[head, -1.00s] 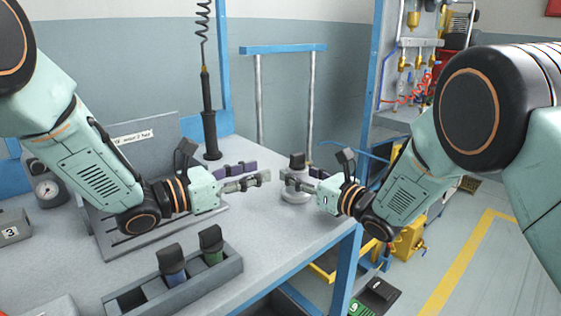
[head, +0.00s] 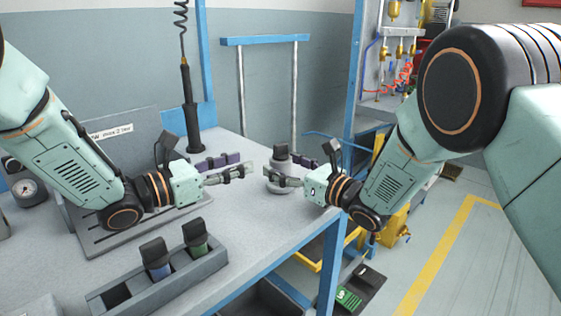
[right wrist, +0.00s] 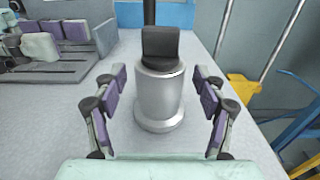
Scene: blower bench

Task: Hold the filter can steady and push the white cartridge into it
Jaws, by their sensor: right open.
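A silver cylindrical can (right wrist: 158,98) stands upright on the bench with a black block-like piece (right wrist: 160,48) on top. I take it for the filter can; it also shows in the head view (head: 279,183). My right gripper (right wrist: 158,108) is open, with purple-padded fingers on either side of the can and visible gaps. In the head view the right gripper (head: 272,180) reaches the can from the right. I cannot make out a white cartridge.
A grey tray (head: 127,304) holds dark-topped blue and green pieces at the front. A slotted fixture (head: 95,240) with an upright labelled plate stands behind my left arm. A black post with a coiled cord (head: 189,110) stands behind. The bench's right edge is close to the can.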

